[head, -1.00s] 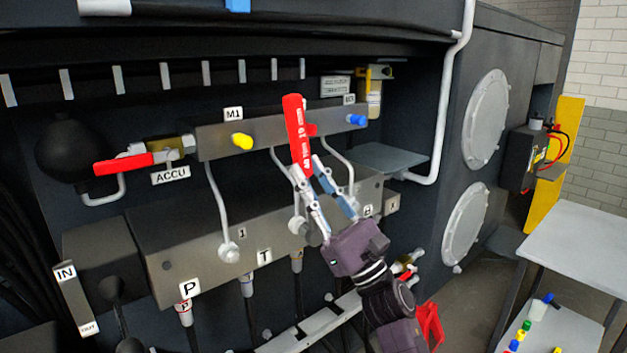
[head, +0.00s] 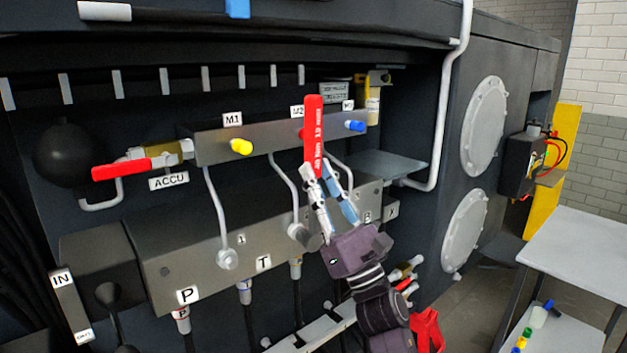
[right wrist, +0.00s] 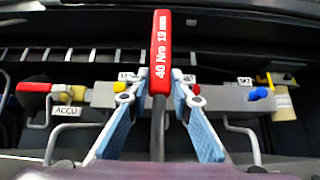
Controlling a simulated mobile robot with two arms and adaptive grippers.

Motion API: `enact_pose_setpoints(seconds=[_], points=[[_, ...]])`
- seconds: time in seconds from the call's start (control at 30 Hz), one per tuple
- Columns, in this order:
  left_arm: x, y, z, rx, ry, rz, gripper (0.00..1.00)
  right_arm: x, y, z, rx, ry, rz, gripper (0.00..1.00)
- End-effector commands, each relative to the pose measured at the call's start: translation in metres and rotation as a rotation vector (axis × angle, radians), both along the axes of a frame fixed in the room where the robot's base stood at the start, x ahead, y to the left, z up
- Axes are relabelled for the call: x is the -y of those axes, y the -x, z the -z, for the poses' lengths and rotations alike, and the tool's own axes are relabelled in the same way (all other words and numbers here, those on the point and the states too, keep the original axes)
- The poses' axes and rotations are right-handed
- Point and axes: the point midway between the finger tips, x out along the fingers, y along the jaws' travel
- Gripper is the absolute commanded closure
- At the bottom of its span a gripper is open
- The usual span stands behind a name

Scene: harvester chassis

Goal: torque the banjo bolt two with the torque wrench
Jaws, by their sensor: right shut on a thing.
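The torque wrench (head: 313,130) has a red handle, marked 40 Nm 19 mm in the right wrist view (right wrist: 161,55). My right gripper (head: 320,175) is shut on it, with a finger on each side just below the red grip. The handle points up, nearly upright, in front of the upper manifold bar. The grey shaft (right wrist: 157,130) runs down between the fingers; its lower end is hidden. The middle banjo fitting (head: 299,235), likely banjo bolt two, shows just left of my gripper on the lower block. I cannot tell whether the wrench head sits on it. My left gripper is out of view.
The upper bar (head: 270,138) carries yellow, red and blue caps. Another banjo fitting (head: 228,259) is on the left of the lower block (head: 180,255). A red-handled valve (head: 122,169) is at left, a grey shelf (head: 385,166) at right. A white cart (head: 580,250) stands far right.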

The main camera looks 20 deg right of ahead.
Motion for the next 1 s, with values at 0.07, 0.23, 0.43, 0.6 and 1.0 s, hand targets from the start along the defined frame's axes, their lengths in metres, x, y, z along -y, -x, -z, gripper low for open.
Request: enact_pose_setpoints(seconds=[0.07,0.23,0.43,0.6,1.0], points=[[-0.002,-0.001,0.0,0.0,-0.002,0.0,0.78,0.0,0.001,-0.001,0.002,-0.003,-0.002,1.0],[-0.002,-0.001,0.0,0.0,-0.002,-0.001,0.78,0.0,0.001,-0.001,0.002,-0.004,-0.002,1.0],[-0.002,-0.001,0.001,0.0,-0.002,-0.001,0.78,0.008,-0.002,0.0,-0.018,-0.058,-0.002,1.0],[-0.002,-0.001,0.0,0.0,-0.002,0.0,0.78,0.021,-0.007,0.001,-0.052,-0.148,-0.002,1.0],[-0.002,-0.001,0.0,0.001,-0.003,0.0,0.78,0.026,-0.009,0.002,-0.065,-0.181,-0.002,1.0]])
